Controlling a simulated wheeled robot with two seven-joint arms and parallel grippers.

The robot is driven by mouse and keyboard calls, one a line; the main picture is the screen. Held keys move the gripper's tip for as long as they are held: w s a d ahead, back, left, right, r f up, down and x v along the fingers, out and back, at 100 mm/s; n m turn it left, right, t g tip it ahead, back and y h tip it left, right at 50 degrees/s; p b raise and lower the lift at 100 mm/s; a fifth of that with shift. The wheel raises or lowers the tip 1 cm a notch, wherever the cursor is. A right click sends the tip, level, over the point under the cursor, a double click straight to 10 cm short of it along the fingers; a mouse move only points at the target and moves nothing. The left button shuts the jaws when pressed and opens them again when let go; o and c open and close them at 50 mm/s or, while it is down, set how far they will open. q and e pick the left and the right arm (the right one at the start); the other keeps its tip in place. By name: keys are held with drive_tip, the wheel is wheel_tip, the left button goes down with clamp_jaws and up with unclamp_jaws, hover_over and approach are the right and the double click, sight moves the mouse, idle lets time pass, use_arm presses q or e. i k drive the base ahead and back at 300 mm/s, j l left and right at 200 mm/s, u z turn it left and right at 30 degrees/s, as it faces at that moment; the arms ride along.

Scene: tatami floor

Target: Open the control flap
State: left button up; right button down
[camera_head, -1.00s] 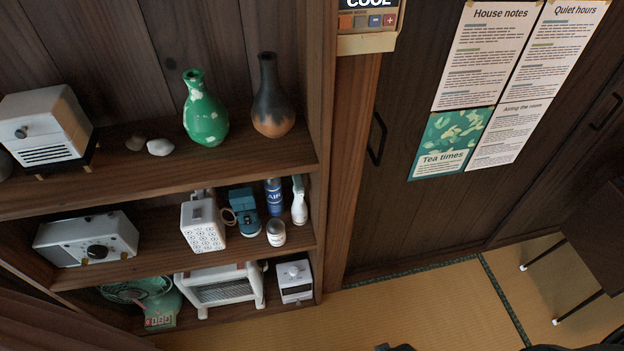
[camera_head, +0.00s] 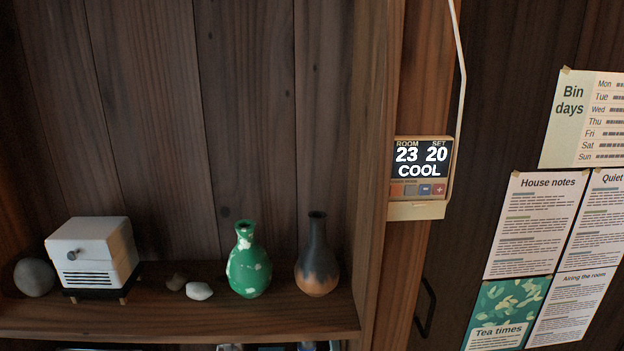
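A beige wall control unit (camera_head: 394,170) hangs on the wooden post right of the shelf. Its dark display (camera_head: 422,158) reads ROOM 23, SET 20 and COOL. A beige lip (camera_head: 415,211) juts out under the buttons. I cannot tell whether this lip is the control flap. Neither gripper is in view.
Left of the unit, a shelf (camera_head: 180,322) holds a green vase (camera_head: 249,270), a dark vase (camera_head: 317,265), a white box-shaped device (camera_head: 95,250) and stones. On the right is a dark door with a black handle (camera_head: 425,308) and posters (camera_head: 533,225).

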sight(420, 209)
drive_tip(key=k+l+u, duration=0.1)
drive_tip(key=l, duration=0.35)
drive_tip(key=k+l+u, duration=0.1)
drive_tip(key=k+l, duration=0.15)
drive_tip(key=l, duration=0.25)
drive_tip(key=k+l+u, duration=0.15)
drive_tip(key=l, duration=0.25)
drive_tip(key=k+l+u, duration=0.1)
drive_tip(key=k+l, duration=0.15)
drive_tip(key=l, duration=0.2)
drive_tip(key=k+l+u, duration=0.1)
drive_tip(key=k+l, duration=0.15)
drive_tip(key=l, duration=0.15)
drive_tip(key=k+l+u, duration=0.1)
drive_tip(key=k+l, duration=0.15)
drive_tip(key=l, duration=0.15)
